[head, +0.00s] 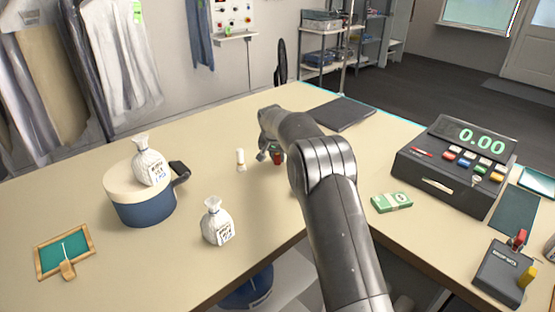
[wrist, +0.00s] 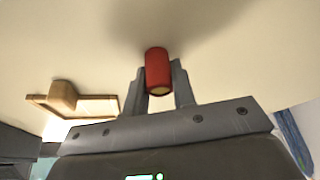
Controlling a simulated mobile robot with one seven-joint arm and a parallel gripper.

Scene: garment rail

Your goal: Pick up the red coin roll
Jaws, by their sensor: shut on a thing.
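The red coin roll (wrist: 157,67) is a short red cylinder with a tan end face, held between the two fingers of my gripper (wrist: 160,88) in the wrist view. My gripper is shut on it. In the head view the coin roll (head: 277,158) shows as a small red patch by my gripper (head: 269,154), partly hidden by my arm. It is over the middle of the table; I cannot tell whether it touches the tabletop.
A white roll (head: 240,160) stands just left of my gripper. A money bag (head: 217,224) sits nearer the front edge; another money bag (head: 149,163) rests on a blue pot (head: 143,210). A green banknote bundle (head: 392,202) and cash register (head: 455,168) are at right.

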